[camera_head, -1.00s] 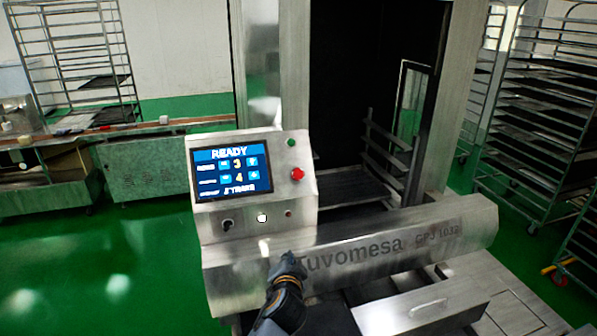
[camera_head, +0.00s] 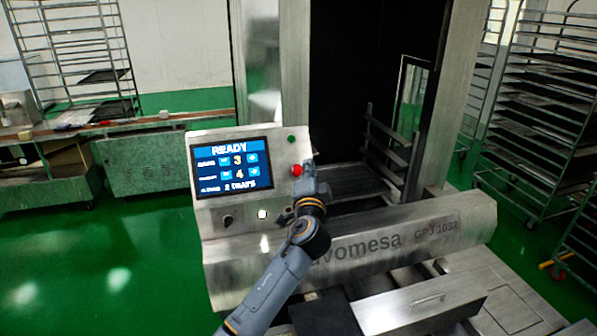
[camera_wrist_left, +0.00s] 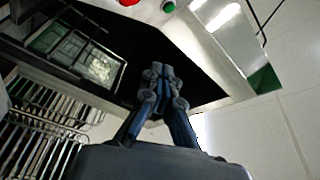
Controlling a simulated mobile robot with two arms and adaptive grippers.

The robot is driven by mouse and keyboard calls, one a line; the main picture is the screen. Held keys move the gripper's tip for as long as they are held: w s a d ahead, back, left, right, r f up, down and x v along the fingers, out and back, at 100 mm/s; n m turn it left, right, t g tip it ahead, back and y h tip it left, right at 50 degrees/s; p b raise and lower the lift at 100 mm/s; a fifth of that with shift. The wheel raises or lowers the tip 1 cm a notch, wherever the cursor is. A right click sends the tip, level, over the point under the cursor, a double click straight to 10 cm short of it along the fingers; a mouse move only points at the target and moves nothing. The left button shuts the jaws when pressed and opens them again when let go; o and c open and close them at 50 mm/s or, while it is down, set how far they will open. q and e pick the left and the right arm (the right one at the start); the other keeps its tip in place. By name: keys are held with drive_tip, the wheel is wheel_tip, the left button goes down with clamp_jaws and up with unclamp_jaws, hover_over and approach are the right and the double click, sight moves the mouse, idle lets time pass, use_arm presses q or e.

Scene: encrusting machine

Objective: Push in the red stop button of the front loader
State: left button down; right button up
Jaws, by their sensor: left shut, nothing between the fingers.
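The red stop button (camera_head: 297,170) sits on the right side of the front loader's slanted control panel (camera_head: 240,212), below a small green button (camera_head: 291,139). My left gripper (camera_head: 309,166) is just to the right of the red button in the head view; whether it touches cannot be told. In the left wrist view the fingers (camera_wrist_left: 157,70) are closed together and empty, pointing up the picture. The red button (camera_wrist_left: 128,2) shows at that view's top edge, beyond the fingertips and to their left. My right gripper is not in view.
The panel's screen (camera_head: 232,167) reads READY. A steel beam marked Tuvomesa (camera_head: 400,243) runs along the loader's front. Rack carts stand at the right (camera_head: 540,110) and back left (camera_head: 75,60). Green floor (camera_head: 110,265) is clear at left.

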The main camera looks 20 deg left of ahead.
sight(301, 172)
use_arm(q)
drive_tip(key=w+a+f+b, duration=0.1)
drive_tip(key=w+b, duration=0.1)
drive_tip(key=w+a+f+b, duration=0.1)
drive_tip(key=f+b, duration=0.1)
drive_tip(key=w+a+f+b, duration=0.2)
drive_tip(key=shift+w, duration=0.35)
idle(0.5)
idle(0.8)
drive_tip(key=shift+w+a+f+b, duration=0.2)
drive_tip(key=shift+w+b, duration=0.15)
drive_tip(key=shift+b, duration=0.35)
